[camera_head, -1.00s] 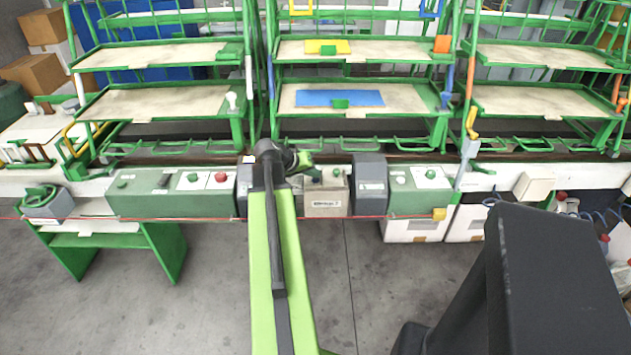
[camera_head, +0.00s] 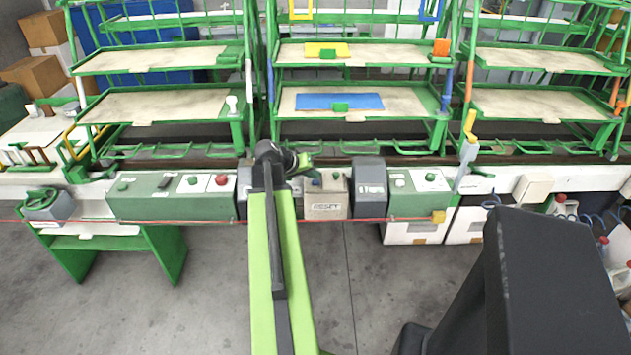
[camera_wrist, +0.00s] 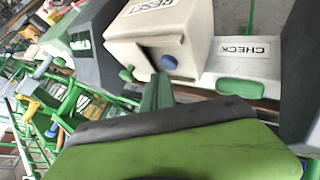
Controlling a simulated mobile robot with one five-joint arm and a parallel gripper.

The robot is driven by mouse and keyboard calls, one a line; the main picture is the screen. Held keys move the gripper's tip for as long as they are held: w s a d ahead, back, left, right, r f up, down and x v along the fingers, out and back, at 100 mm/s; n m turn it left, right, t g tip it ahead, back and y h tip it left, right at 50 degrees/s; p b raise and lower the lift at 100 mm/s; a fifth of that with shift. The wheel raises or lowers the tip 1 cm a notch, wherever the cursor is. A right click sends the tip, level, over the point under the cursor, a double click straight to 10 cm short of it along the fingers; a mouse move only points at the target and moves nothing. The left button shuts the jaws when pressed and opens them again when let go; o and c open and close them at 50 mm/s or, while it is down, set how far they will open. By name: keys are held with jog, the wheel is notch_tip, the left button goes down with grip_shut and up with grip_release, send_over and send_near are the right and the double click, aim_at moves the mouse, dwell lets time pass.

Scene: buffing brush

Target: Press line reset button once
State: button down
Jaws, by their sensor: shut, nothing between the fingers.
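The beige box labelled RESET (camera_head: 326,211) stands on the front rail in the head view, right of my arm. It also shows at the top of the wrist view (camera_wrist: 165,22), turned upside down. A blue button (camera_wrist: 168,62) and a green button (camera_wrist: 126,74) sit on its top face. My gripper (camera_wrist: 157,92) is shut and empty, its green fingers pointing toward the box near these two buttons. In the head view my gripper (camera_head: 304,160) is just behind and above the box. I cannot tell whether the fingertips touch anything.
A grey labelled box (camera_head: 370,200) stands right of the RESET box. A box labelled CHECK (camera_wrist: 225,62) with a green button shows in the wrist view. A green panel with a red button (camera_head: 222,180) is left of my arm. Green racks (camera_head: 340,118) rise behind the rail.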

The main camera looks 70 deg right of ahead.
aim_at(313, 183)
jog(key=shift+r, duration=0.2)
notch_tip(313, 183, up, 5)
jog(key=p, duration=0.5)
jog(key=shift+r, duration=0.15)
dwell(0.5)
